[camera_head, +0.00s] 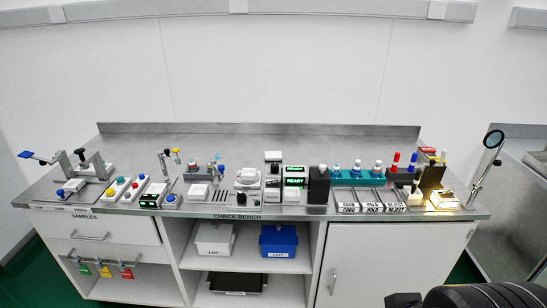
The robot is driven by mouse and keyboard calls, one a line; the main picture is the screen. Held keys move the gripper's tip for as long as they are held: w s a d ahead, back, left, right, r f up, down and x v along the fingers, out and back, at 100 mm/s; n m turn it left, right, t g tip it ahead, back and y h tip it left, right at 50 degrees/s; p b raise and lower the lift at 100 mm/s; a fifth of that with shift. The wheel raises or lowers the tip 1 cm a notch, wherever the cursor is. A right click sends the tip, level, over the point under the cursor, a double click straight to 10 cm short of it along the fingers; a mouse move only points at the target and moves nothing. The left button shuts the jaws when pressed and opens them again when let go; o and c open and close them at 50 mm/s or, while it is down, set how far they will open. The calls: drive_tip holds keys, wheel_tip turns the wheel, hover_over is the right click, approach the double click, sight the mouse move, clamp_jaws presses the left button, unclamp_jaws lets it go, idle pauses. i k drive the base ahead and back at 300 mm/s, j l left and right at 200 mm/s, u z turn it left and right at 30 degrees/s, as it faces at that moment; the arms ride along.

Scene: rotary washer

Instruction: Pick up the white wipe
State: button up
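I cannot pick out the white wipe for certain at this size. One small flat white piece (198,190) lies left of the middle of the steel bench, beside a dark slotted block. Another pale, brightly lit piece (443,199) is near the right end of the bench. Dark rounded parts at the bottom right corner look like my own arm. My gripper's fingers do not show, and nothing is seen touching either white piece.
The steel bench (270,143) is clear along its back. Its front is crowded: button panel (124,188), teal rack (357,177), labelled trays (370,202), black box (318,185) and magnifier stand (488,160). White and blue bins (278,241) sit on the shelf below.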

sight(269, 156)
drive_tip(key=i+j, duration=0.2)
drive_tip(key=i, duration=0.3)
drive_tip(key=i+j, duration=0.25)
drive_tip(key=i, duration=0.25)
drive_tip(key=i+j, duration=0.2)
drive_tip(key=i, duration=0.3)
drive_tip(key=i+j, duration=0.25)
drive_tip(key=i, duration=0.25)
